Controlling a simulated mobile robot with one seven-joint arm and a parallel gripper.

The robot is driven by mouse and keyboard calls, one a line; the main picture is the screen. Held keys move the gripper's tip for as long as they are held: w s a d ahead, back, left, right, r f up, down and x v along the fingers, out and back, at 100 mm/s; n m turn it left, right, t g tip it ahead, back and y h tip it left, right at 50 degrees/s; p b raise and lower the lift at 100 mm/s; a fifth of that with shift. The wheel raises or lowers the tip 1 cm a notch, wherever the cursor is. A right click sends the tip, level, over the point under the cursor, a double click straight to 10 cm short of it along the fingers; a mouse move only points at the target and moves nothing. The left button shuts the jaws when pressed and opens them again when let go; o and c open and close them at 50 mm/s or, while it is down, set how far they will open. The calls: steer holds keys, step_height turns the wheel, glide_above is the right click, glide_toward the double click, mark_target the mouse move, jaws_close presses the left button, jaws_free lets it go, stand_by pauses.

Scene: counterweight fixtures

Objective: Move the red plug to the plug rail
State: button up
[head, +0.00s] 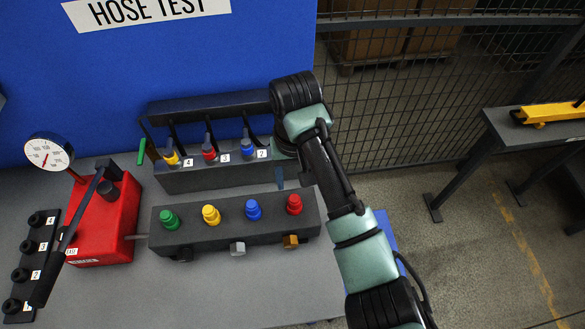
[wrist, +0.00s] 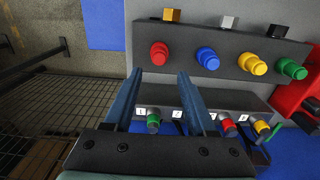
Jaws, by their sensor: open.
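The red plug (head: 294,204) stands at the right end of the front grey block's row, beside blue, yellow and green plugs. In the wrist view, the red plug (wrist: 159,54) sits just beyond the gap between my fingertips, apart from them. My gripper (wrist: 159,74) is open and empty. In the head view my arm hides most of it; one blue finger shows behind the front block. A narrow black rail (head: 31,262) with numbered labels and several round black fittings lies at far left; it looks like the plug rail.
A red pump (head: 117,222) with a gauge (head: 48,153) and long handle stands between the blocks and the black rail. The grey tabletop (head: 210,292) in front is clear.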

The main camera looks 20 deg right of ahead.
mark_target(294, 198)
step_height(294, 198, down, 6)
steer(key=b, duration=0.6)
steer(key=shift+w+d+f, duration=0.1)
steer(key=shift+f, duration=0.05)
steer(key=shift+f+b, duration=0.55)
steer(key=shift+f, duration=1.15)
jaws_close()
